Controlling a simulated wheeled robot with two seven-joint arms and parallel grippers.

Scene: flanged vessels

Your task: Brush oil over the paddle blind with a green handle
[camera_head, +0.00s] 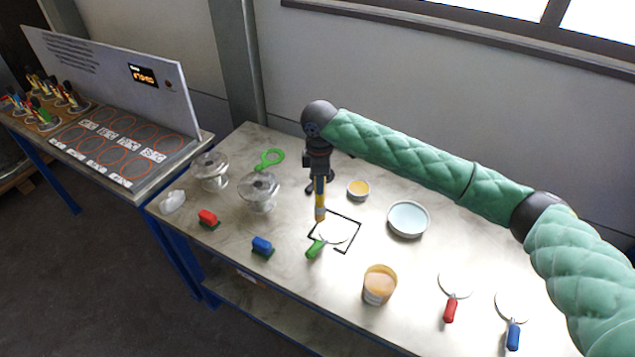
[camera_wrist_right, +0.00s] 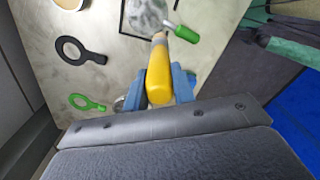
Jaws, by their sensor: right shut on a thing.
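The paddle blind with a green handle lies in a black square outline on the table; its pale disc (camera_head: 334,232) and green handle (camera_head: 315,249) show in the head view. In the right wrist view its disc (camera_wrist_right: 148,14) looks mottled grey, with the green handle (camera_wrist_right: 184,34) beside it. My right gripper (camera_head: 319,178) is shut on a yellow-handled brush (camera_wrist_right: 160,75), held upright, tip down. The brush (camera_head: 320,205) ends at the disc's far-left edge; I cannot tell if it touches. My left gripper is not in view.
A cup of orange-brown liquid (camera_head: 380,285), a pale round dish (camera_head: 408,219) and a small yellow-filled dish (camera_head: 358,189) stand nearby. Red-handled (camera_head: 450,310) and blue-handled (camera_head: 513,335) paddles lie at right. Glassy flanged vessels (camera_head: 258,190), a green ring (camera_head: 269,158) and red and blue blocks (camera_head: 262,246) are left.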

